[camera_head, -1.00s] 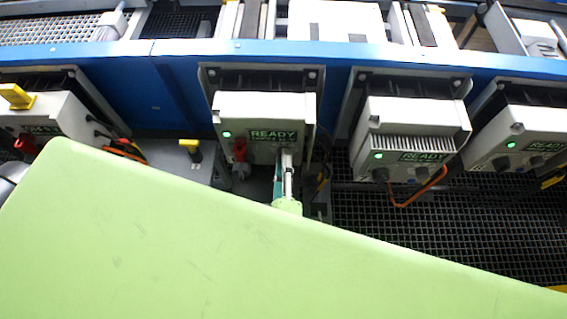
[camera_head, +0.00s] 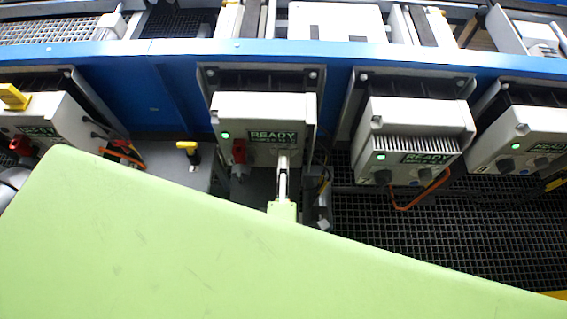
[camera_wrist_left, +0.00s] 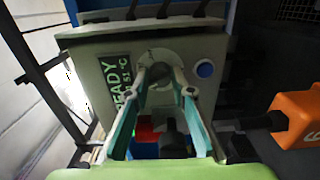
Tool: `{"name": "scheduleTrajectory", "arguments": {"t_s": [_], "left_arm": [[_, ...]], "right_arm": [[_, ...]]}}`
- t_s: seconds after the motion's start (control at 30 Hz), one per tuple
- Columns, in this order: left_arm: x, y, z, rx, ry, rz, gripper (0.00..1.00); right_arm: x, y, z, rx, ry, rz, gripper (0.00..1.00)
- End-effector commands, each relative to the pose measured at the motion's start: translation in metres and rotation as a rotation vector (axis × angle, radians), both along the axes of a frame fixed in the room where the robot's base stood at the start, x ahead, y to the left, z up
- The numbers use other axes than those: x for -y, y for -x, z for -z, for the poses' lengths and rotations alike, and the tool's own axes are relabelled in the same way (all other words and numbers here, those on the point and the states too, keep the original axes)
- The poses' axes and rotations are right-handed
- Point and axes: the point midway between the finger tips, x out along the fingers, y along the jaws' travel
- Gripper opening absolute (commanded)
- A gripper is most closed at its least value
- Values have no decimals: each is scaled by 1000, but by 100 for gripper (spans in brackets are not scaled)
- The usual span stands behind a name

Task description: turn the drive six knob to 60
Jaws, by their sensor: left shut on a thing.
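The drive box (camera_head: 262,118) at the centre of the head view is pale grey with a lit green lamp and a READY display (camera_head: 272,136). My left gripper (camera_head: 283,153) reaches up to its lower front, right of a red part (camera_head: 239,151). In the left wrist view, the fingers of my left gripper (camera_wrist_left: 161,84) are closed around the knob (camera_wrist_left: 158,82) on the box face, between the READY display (camera_wrist_left: 118,85) and a blue button (camera_wrist_left: 205,69). The fingers cover most of the knob, and I cannot read its setting. My right gripper is not in view.
Similar drive boxes stand to the right (camera_head: 415,128) and left (camera_head: 57,120) under the blue conveyor rail (camera_head: 330,60). An orange cable (camera_head: 418,195) hangs below the right one. An orange connector (camera_wrist_left: 297,118) sits right of my fingers in the wrist view.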

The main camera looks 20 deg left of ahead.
Motion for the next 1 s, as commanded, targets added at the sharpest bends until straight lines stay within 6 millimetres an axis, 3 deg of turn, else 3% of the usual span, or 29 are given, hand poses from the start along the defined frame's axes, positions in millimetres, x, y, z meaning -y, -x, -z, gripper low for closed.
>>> {"name": "scheduleTrajectory", "arguments": {"t_s": [0.13,0.17,0.2,0.23,0.63,1.0], "left_arm": [[1,-2,-2,4,0,2,1],[1,-2,-2,4,0,2,25],[1,-2,-2,4,-1,2,35],[1,-2,-2,4,-1,2,38],[2,6,0,-1,-2,2,38],[18,60,0,0,-1,2,38]], "right_arm": [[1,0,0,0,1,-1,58],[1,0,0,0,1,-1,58],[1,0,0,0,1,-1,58],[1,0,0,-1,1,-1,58],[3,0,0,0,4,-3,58],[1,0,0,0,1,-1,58]]}}
